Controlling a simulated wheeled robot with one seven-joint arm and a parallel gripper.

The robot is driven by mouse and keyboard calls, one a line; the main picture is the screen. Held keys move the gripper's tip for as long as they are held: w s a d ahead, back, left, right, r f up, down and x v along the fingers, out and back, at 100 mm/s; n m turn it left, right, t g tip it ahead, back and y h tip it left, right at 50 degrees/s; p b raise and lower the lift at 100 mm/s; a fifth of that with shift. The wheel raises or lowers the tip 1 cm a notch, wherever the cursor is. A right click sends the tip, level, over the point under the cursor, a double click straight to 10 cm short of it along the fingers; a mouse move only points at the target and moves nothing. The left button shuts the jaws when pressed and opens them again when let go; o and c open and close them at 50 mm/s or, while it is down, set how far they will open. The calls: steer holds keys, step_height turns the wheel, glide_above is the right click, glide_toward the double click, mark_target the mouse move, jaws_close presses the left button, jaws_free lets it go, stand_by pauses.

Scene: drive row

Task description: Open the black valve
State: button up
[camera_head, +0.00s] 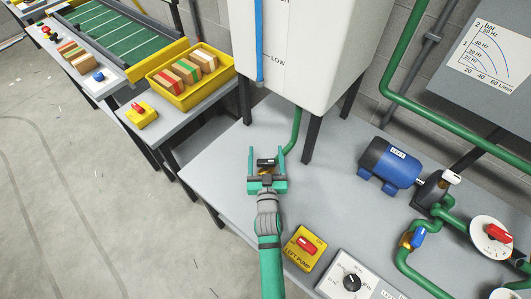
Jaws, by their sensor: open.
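The black valve (266,162) has a small black handle on a brass body. It stands on the grey table (210,165) below the white tank, by a green pipe. My gripper (266,153) is open, with one green finger on each side of the valve handle. The handle lies crosswise between the fingers, and I cannot tell whether either finger touches it. My gripper's palm hides part of the valve body.
The white tank (310,45) on dark legs stands just behind. A yellow LEFT PUMP switch box (304,248) and a dial panel (350,281) lie at the front. A blue motor (389,162) and green pipes (425,275) are to the right. The table's left part is clear.

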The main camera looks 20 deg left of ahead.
mark_target(266, 166)
steer(key=v, duration=1)
steer(key=shift+s, duration=0.2)
stand_by(0.3)
